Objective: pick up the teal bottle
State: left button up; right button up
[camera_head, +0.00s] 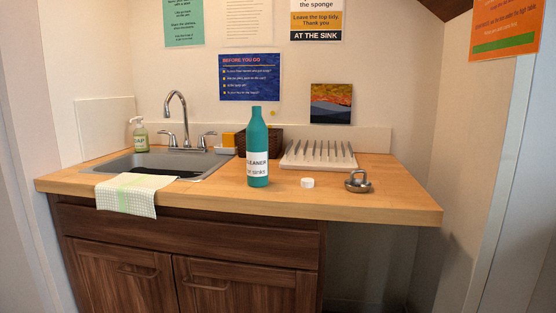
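The teal bottle (258,140) stands upright near the front of the wooden counter, right of the sink. It has a narrow neck, a teal cap and a white label reading "CLEANER". Its whole front side shows, and nothing covers it. Neither of my grippers shows in the head view.
The sink (110,168) with a soap bottle (140,135) and a draped towel (127,193) is at left. A dark basket (273,142) and a drying rack (318,155) stand behind. A white piece (307,183) and a metal object (358,182) lie right. The counter's right end (400,195) is clear.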

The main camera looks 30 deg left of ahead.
aim_at(256, 131)
jog(key=u, duration=1.15)
jog(key=i+j+u, duration=0.1)
jog(key=i+u, duration=0.2)
jog(key=i, duration=0.15)
jog(key=i+u, duration=0.3)
jog(key=i, duration=0.2)
